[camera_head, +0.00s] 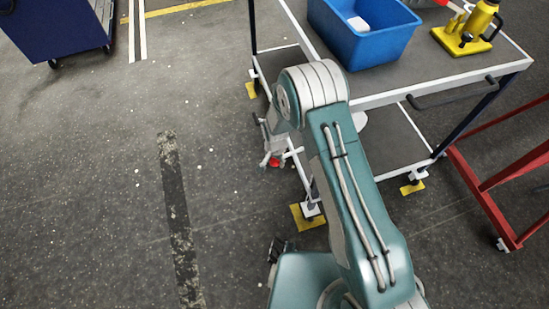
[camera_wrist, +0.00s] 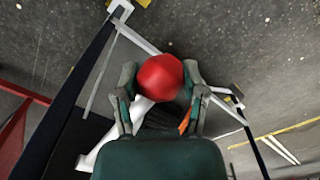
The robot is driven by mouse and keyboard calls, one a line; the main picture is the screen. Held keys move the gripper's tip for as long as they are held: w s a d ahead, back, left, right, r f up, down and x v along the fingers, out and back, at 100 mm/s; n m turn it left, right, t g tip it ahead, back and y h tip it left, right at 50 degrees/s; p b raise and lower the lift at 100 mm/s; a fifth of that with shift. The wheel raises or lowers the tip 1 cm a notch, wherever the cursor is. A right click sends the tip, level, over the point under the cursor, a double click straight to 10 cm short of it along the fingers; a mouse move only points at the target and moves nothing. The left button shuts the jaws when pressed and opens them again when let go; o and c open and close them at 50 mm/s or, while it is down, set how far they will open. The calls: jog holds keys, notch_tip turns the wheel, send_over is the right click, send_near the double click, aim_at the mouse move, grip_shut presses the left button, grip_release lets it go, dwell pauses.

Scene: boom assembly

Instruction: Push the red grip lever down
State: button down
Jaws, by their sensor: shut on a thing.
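The red grip lever shows in the wrist view as a round red end (camera_wrist: 160,76) between the two fingers of my gripper (camera_wrist: 161,88). The fingers are closed in on it, one on each side. A pale bar shows just below the red end. In the head view a small red spot (camera_head: 275,163) shows low beside the cart, just under my gripper (camera_head: 272,152), which is partly hidden behind my arm. Most of the lever's lower part is hidden by the gripper body.
A grey cart (camera_head: 440,78) with white edges stands beside my arm, carrying a blue bin (camera_head: 365,45) and a yellow jack (camera_head: 466,33). A red frame (camera_head: 500,180) stands at the right. A blue cabinet (camera_head: 58,28) is at far left. The floor on the left is open.

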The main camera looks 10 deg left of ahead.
aim_at(287, 156)
jog(key=w+d+f+t+h, duration=0.3)
jog(key=w+d+f+h, duration=0.2)
jog(key=d+f, duration=0.3)
jog(key=shift+x, duration=0.9)
dwell(0.5)
jog(key=shift+c, duration=0.7)
grip_release()
jog(key=shift+s, duration=0.1)
jog(key=shift+a, duration=0.1)
jog(key=v, duration=1.1)
jog(key=shift+s+a+r, duration=0.15)
jog(key=shift+a+r, duration=0.05)
jog(key=shift+r, duration=0.1)
